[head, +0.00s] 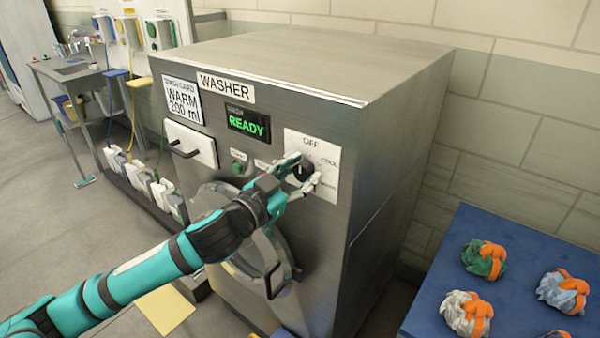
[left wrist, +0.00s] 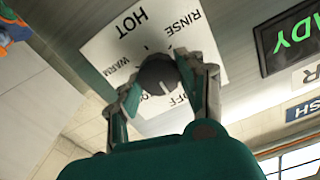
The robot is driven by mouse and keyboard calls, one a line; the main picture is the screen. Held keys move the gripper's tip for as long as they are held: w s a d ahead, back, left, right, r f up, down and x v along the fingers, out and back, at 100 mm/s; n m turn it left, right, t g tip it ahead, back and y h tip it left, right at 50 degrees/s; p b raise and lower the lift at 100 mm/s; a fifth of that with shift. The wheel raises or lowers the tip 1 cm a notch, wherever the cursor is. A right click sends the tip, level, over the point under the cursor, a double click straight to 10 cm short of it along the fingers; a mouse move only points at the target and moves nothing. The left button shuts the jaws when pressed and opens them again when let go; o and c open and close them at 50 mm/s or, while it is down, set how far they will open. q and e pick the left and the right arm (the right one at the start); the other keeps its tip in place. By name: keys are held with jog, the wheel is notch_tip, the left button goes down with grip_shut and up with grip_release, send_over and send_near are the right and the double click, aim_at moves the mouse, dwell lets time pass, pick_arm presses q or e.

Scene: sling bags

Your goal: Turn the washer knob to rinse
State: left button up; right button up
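The washer knob (head: 303,170) is a dark round dial on a white label plate (head: 328,157) at the right of the washer's front. In the left wrist view the knob (left wrist: 158,77) has a white mark pointing toward OFF; RINSE, HOT and WARM are printed around it. My left gripper (head: 304,168) is at the plate, one finger on each side of the knob. The fingers also flank it in the left wrist view (left wrist: 158,72). They are at or very close to its sides; I cannot tell whether they press on it. My right gripper is out of view.
The steel washer (head: 340,75) has a green READY display (head: 248,124), a drawer (head: 190,143) and a round door (head: 250,250) below my arm. A blue table (head: 430,300) with several strapped cloth bundles stands at the right. White jugs (head: 138,173) stand left.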

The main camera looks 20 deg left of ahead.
pick_arm(q)
jog(key=c, duration=0.3)
jog(key=shift+c, duration=0.2)
